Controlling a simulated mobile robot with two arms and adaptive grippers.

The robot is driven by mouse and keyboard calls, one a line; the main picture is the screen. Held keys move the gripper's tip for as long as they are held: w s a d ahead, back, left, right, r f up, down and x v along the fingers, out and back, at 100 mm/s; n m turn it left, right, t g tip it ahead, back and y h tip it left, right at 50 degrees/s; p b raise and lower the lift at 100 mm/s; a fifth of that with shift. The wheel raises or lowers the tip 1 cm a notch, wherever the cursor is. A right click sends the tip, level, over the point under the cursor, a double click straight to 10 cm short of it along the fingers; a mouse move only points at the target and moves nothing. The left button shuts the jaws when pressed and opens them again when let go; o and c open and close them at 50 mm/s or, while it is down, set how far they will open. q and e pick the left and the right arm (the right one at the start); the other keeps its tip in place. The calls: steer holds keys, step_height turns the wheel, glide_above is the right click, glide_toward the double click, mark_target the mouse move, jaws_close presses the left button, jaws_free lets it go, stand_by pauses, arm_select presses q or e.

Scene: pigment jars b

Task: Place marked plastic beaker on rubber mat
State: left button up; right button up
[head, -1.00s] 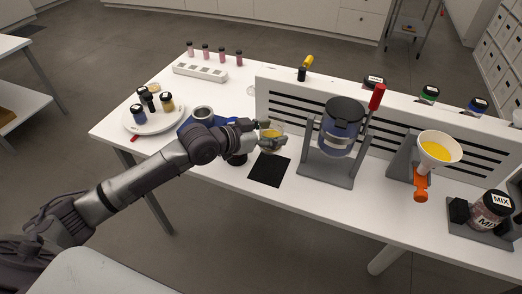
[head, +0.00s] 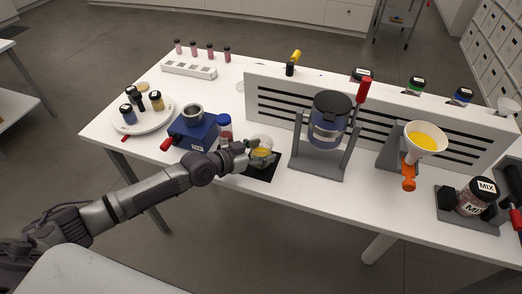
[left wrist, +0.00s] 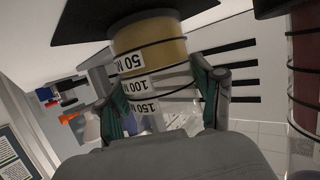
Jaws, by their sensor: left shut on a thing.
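The marked plastic beaker (head: 262,141) is clear with yellow contents low inside. In the left wrist view the beaker (left wrist: 165,52) shows black rings and labels reading 50, 100 and 150. My left gripper (head: 260,156) is shut on it, with one finger on each side in the left wrist view (left wrist: 160,95). The black rubber mat (head: 264,174) lies on the white table beneath the beaker, partly hidden by my gripper. In the left wrist view the beaker's base is close to the dark mat (left wrist: 85,20); I cannot tell whether they touch. My right gripper is not in view.
A grey stand with a dark-lidded vessel (head: 329,120) is close on the right. A slotted white panel (head: 270,104) rises behind. A funnel (head: 425,140) stands further right.

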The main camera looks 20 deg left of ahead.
arm_select(q)
steer(key=shift+f, duration=0.25)
steer(key=o, duration=1.1)
steer(key=shift+r, duration=0.1)
steer(key=shift+o, duration=1)
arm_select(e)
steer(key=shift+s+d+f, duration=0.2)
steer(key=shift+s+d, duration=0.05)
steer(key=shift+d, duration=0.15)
arm_select(q)
steer(key=shift+r, duration=0.1)
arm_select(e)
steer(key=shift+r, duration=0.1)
